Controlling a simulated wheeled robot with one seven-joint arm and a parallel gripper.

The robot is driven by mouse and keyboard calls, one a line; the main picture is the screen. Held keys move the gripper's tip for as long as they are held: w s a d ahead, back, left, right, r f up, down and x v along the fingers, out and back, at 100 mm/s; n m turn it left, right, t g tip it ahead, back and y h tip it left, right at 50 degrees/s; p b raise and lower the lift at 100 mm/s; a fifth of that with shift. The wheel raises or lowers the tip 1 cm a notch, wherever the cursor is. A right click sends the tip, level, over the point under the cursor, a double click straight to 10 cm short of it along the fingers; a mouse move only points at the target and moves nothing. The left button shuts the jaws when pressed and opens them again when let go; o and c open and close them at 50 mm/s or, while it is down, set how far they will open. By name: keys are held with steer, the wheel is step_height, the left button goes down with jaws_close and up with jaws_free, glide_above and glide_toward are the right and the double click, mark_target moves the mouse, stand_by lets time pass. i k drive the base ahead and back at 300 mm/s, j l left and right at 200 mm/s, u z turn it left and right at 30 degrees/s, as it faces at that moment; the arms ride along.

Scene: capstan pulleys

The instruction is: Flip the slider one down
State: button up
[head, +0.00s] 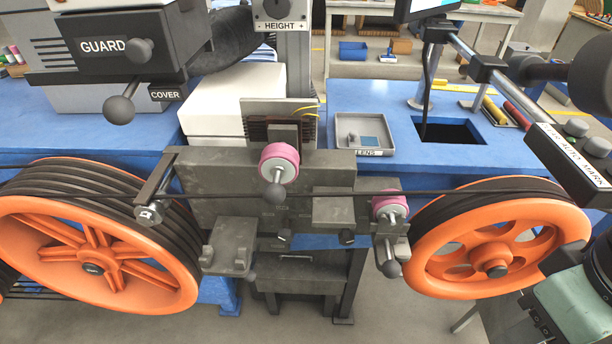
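No part in the head view carries a readable "slider one" label, so I cannot tell which part it is. A grey block (230,250) with a small knob is on the lower left of the machine's dark plate (232,208). My gripper does not show clearly anywhere.
Orange pulleys stand left (90,262) and right (497,240), with dark belt between. A GUARD box (110,45) with knobs hangs upper left. A labelled bar with knobs (570,160) and a green body (580,310) crowd the right. A LENS tray (378,128) lies on the blue bench.

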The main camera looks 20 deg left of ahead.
mark_target(278, 166)
steer(key=k+j+u, duration=0.1)
steer(key=u, duration=1.15)
